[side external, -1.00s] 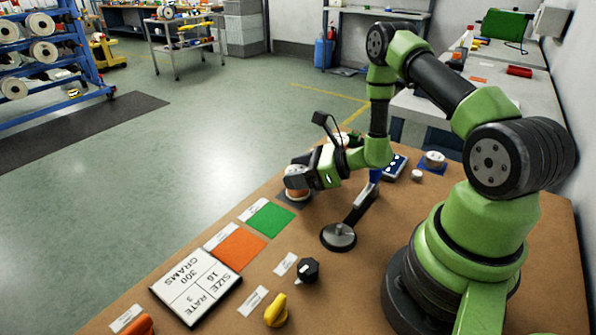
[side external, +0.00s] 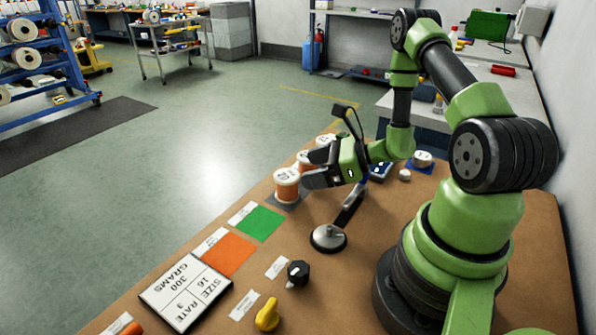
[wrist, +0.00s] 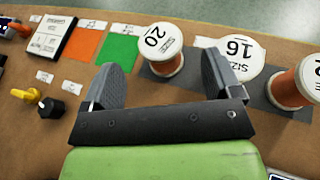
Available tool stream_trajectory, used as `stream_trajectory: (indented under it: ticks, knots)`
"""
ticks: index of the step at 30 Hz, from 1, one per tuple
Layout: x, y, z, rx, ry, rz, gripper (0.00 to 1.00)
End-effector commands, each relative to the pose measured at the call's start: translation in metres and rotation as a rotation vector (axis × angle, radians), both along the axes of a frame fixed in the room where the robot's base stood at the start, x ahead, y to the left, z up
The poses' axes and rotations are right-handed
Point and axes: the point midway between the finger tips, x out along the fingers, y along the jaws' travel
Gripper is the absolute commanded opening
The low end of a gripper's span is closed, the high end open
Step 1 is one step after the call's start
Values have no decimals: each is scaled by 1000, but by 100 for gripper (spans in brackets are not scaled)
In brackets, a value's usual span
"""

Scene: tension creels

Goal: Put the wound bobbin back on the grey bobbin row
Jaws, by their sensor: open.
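A bobbin wound with orange-copper thread (side external: 286,186) stands upright on the near end of the grey bobbin row (side external: 284,201). In the wrist view this bobbin (wrist: 163,59), its white top marked size 20, stands just beyond the gap between my fingers. My gripper (side external: 310,169) is open and empty, drawn back to the right of the bobbin. In the wrist view the open fingers (wrist: 160,72) spread on either side with nothing between them. The grey row (wrist: 287,104) also carries a bobbin marked 16 (wrist: 237,50), partly hidden by my right finger, and another bobbin (wrist: 297,86) farther right.
A green square (side external: 260,222), an orange square (side external: 229,254) and a size/rate board (side external: 186,293) lie left along the bench. A round-based stand (side external: 328,238) is below my gripper. A black knob (side external: 298,272) and yellow knob (side external: 267,314) stand nearer.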

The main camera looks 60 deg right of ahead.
Motion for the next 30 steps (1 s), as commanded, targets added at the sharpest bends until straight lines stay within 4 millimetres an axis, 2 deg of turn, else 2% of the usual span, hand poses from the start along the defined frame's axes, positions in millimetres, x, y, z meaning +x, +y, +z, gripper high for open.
stream_trajectory:
  ticks: [5,7,10,13,18,21,25,30]
  knots:
    - [-5,2,13,-19,-14,46,84]
    - [-1,11,27,-48,-36,121,84]
    - [5,37,64,-137,-87,325,84]
    - [0,72,102,-264,-135,580,84]
    - [-29,121,151,-540,-195,975,84]
    - [-52,140,172,-740,-226,1170,84]
    - [-81,152,193,-1040,-274,1368,84]
    - [-111,152,219,-1467,-356,1500,84]
